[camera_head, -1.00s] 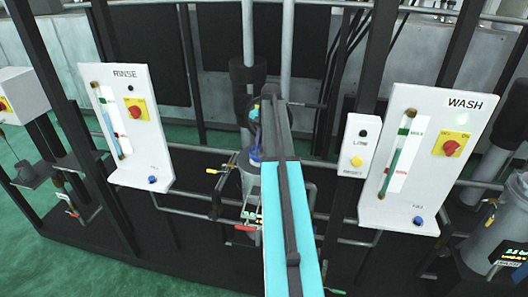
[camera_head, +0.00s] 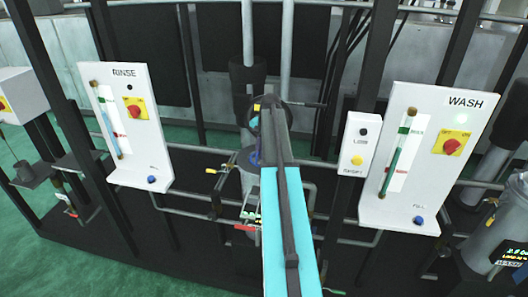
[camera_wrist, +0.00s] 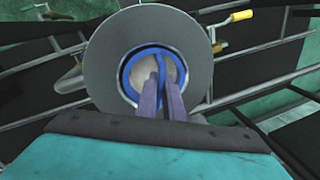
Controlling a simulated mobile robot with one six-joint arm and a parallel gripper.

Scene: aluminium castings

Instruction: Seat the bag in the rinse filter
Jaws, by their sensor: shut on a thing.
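The bag shows in the wrist view as a blue ring with a blue strap across its top (camera_wrist: 126,74) and a pale inside. It appears within the round opening of the grey rinse filter (camera_wrist: 103,50); how deep it sits I cannot tell. My gripper (camera_wrist: 160,90) is over the opening, with its two fingers close together and shut on the bag's blue strap. In the head view the filter body (camera_head: 247,184) stands upright below the arm's end. A bit of blue shows at its top, and my arm hides most of the fingers and bag.
The white RINSE panel (camera_head: 125,125) stands left of the filter and the WASH panel (camera_head: 425,155) to the right. A small reset box (camera_head: 357,145) is just right of my arm. Pipes and yellow-handled (camera_wrist: 241,16) and red-handled valves surround the filter.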

